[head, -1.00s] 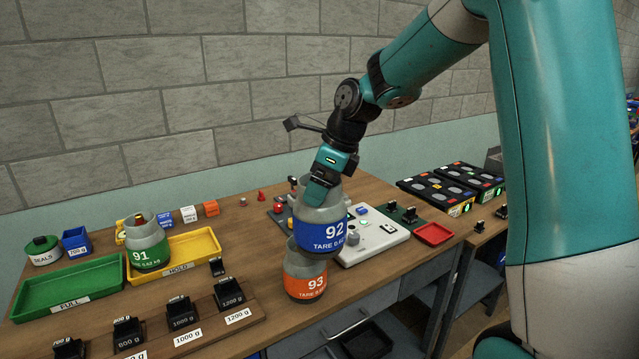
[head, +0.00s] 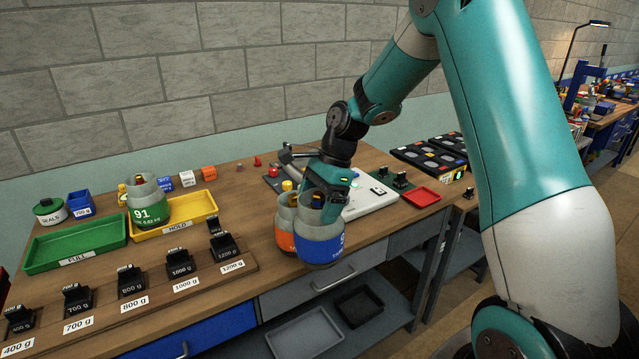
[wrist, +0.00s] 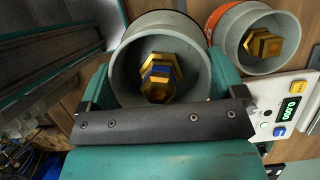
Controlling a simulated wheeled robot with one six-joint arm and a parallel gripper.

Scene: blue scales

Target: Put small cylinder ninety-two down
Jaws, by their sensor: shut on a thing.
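Small cylinder ninety-two (head: 320,246), grey-topped with a blue band, is held in my gripper (head: 326,192) near the bench's front edge. In the head view its base overlaps the drawer fronts, so I cannot tell whether it hangs clear. In the wrist view its grey collar (wrist: 195,88) sits between my fingers, with a brass valve inside. It looks roughly upright. Orange-banded cylinder 93 (head: 285,240) stands on the bench just left of and behind it, partly hidden; it also shows in the wrist view (wrist: 227,35). Whether the two touch is unclear.
The white scale (head: 372,203) lies behind; its display (wrist: 291,109) reads 0.000. A red tray (head: 420,196) is to its right. The green FULL tray (head: 75,247) is empty. A weight rack (head: 150,300) lines the front left.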

